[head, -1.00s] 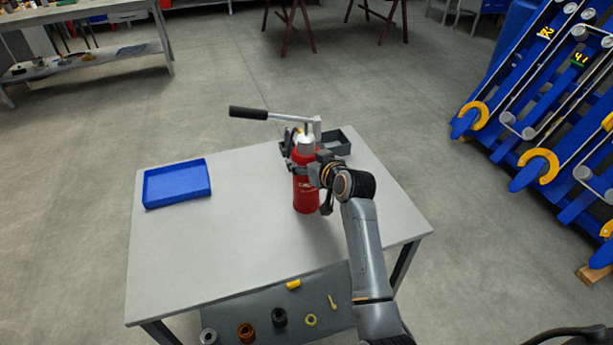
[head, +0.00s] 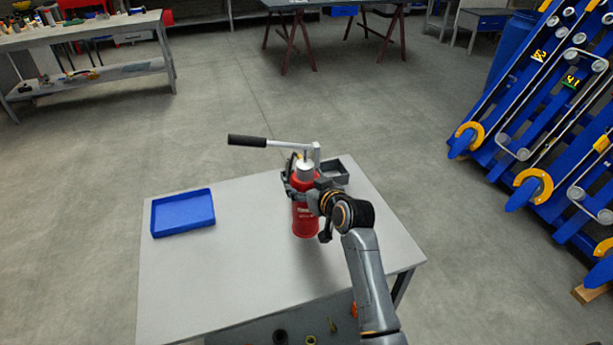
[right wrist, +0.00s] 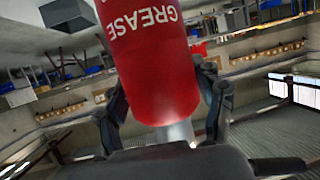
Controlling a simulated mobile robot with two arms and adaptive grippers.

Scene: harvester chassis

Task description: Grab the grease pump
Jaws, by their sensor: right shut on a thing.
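The grease pump (head: 306,218) is a red cylinder with a silver top and a lever with a black grip pointing left. It is upright at the grey table (head: 235,265); I cannot tell whether its base touches the top. My right gripper (head: 302,187) is shut around its upper body from the right. In the right wrist view the pump (right wrist: 150,60) appears upside down with the word GREASE, between the fingers of my right gripper (right wrist: 163,100). My left gripper is not in view.
A blue tray (head: 183,213) lies at the table's left. A small grey bin (head: 334,171) stands behind the pump. Blue racks (head: 540,120) stand at the right. A workbench (head: 85,40) is at the back left. The floor between is clear.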

